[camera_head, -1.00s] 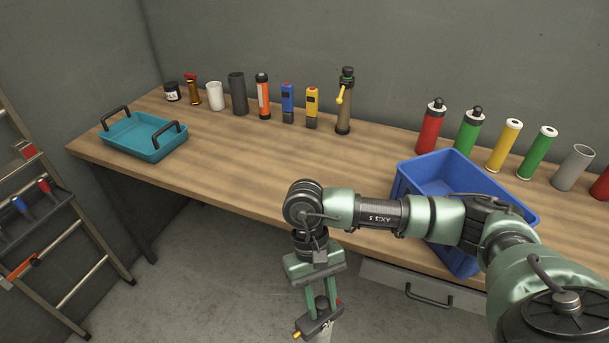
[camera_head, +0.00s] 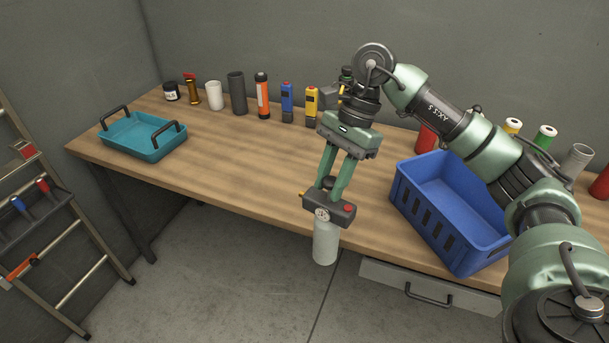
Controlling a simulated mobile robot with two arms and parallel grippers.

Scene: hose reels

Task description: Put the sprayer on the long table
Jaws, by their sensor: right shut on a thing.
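The sprayer (camera_head: 325,243) has a pale grey cylindrical body and a dark head with a round gauge and a red button. My right gripper (camera_head: 331,183) points down and is shut on the sprayer's top. The sprayer hangs upright, in view across the front edge of the long table (camera_head: 235,160), with its lower body seen against the floor. The long table has a wooden top and stands along the wall. My left gripper is not in view.
A teal tray (camera_head: 143,136) stands at the table's left end and a blue crate (camera_head: 449,215) at the right front. Several bottles and cylinders line the back, including an orange one (camera_head: 262,95). The middle of the tabletop is clear. A ladder (camera_head: 70,235) leans at left.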

